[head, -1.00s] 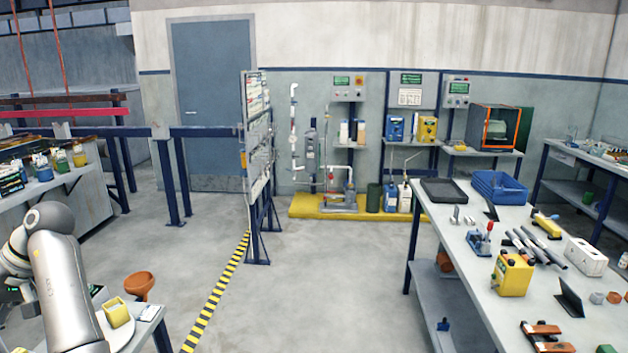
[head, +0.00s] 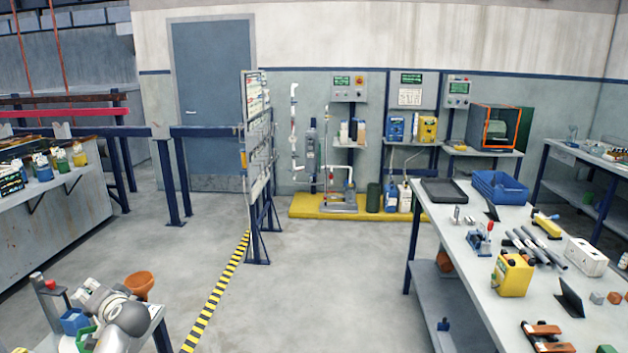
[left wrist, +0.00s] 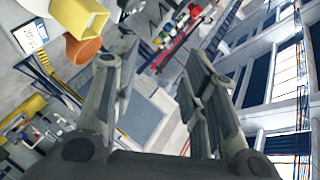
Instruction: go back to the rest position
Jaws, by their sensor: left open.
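My left arm shows low at the left in the head view, folded over the small side table, and its gripper (head: 92,290) is only partly visible there. In the left wrist view the left gripper (left wrist: 158,55) has its two fingers spread apart with nothing between them. An orange funnel (head: 139,284) stands on the side table beside my arm; it also shows in the left wrist view (left wrist: 82,50). A yellow container (left wrist: 80,16) shows next to the funnel in the left wrist view; my arm hides it in the head view. My right gripper is not in view.
A blue box (head: 75,320) sits on the side table left of my arm. A long workbench (head: 520,325) with tools stands at the right. A tank (head: 50,225) with bottles on its shelf is at the far left. The floor (head: 320,285) between is clear.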

